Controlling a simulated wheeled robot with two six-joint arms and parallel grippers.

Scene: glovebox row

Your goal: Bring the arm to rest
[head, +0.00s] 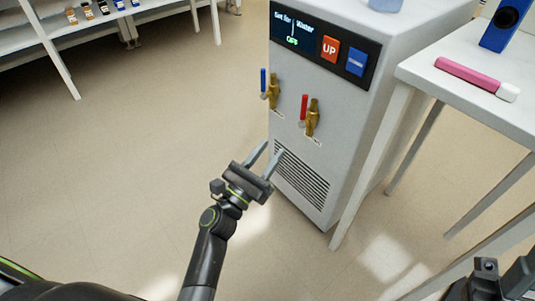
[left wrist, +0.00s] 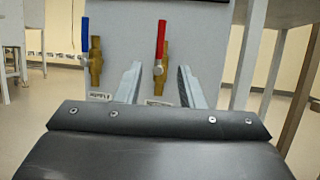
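My left gripper (head: 268,158) reaches in from the lower left in the head view. Its two grey fingers are spread apart with nothing between them, in front of a light grey cabinet (head: 350,118). The blue-handled tap (head: 270,88) and the red-handled tap (head: 309,115) are above the fingertips in the head view. A small part of my right arm shows at the lower right corner; its fingertips cannot be made out.
The cabinet has a panel with a red-orange UP button (head: 331,49), a blue button (head: 357,62) and a vent grille (head: 302,177). A white table (head: 440,90) at right holds a pink stick (head: 467,75) and a blue device. White shelves (head: 20,40) stand upper left. Floor at left is clear.

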